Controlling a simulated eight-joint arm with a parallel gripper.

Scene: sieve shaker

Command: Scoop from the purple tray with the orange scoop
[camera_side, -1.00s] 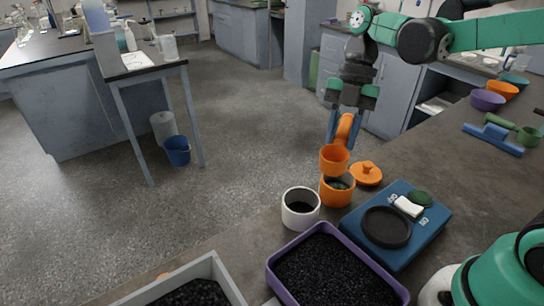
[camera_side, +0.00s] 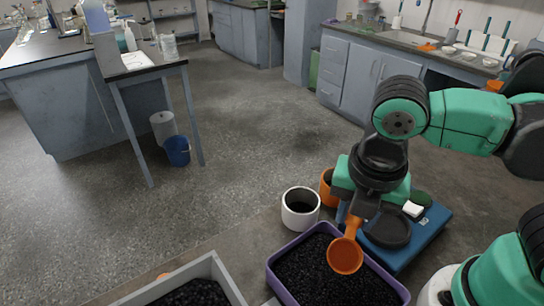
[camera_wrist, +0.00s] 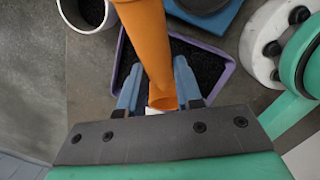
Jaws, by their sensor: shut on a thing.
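The purple tray (camera_side: 283,287) stands at the front of the bench, filled with black granules. My gripper (camera_side: 348,215) is shut on the orange scoop (camera_side: 345,255) and holds it over the tray. The scoop's cup faces the side camera, tilted, and its inside looks empty. In the wrist view the scoop's handle (camera_wrist: 146,42) runs between the blue fingers (camera_wrist: 157,90), with the purple tray (camera_wrist: 112,60) below. I cannot tell whether the cup touches the granules.
A white cup (camera_side: 300,210) with dark contents stands behind the tray. An orange container (camera_side: 326,188) is partly hidden by my arm. A blue scale (camera_side: 425,240) with a black pan (camera_side: 388,230) stands right of the tray. A grey bin (camera_side: 225,272) of dark material is at left.

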